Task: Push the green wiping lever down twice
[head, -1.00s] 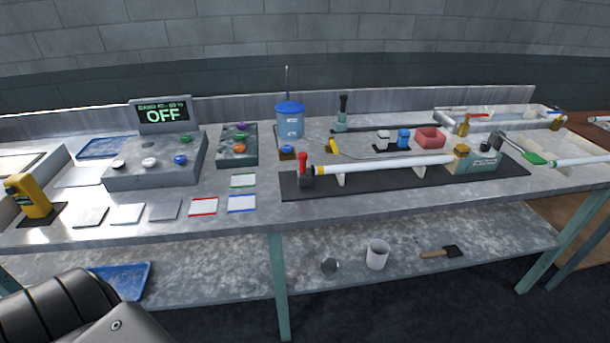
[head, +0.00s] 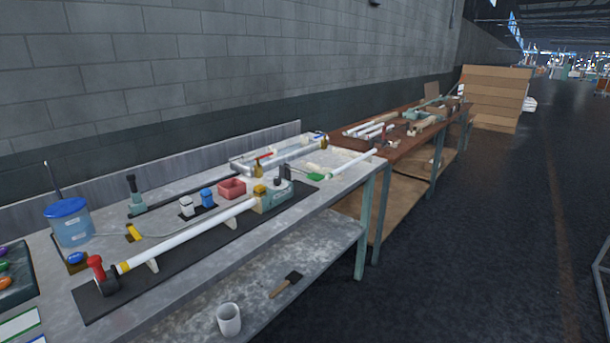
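A lever with a green grip (head: 316,176) shows near the right end of the metal bench. Its dark arm slopes down from the grey-green block (head: 272,199) to the grip. A long white tube (head: 190,237) lies along a black base plate (head: 200,255), between a red-handled clamp (head: 98,272) and that block. A second white tube (head: 355,161) lies beyond the green grip, toward the right end. Neither of my grippers is in view.
A blue-lidded container (head: 70,225), a red bin (head: 232,188) and a pale trough (head: 255,162) stand behind the tube. A brown table (head: 400,141) adjoins the bench's right end. A white cup (head: 229,318) and a brush (head: 287,284) lie on the lower shelf.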

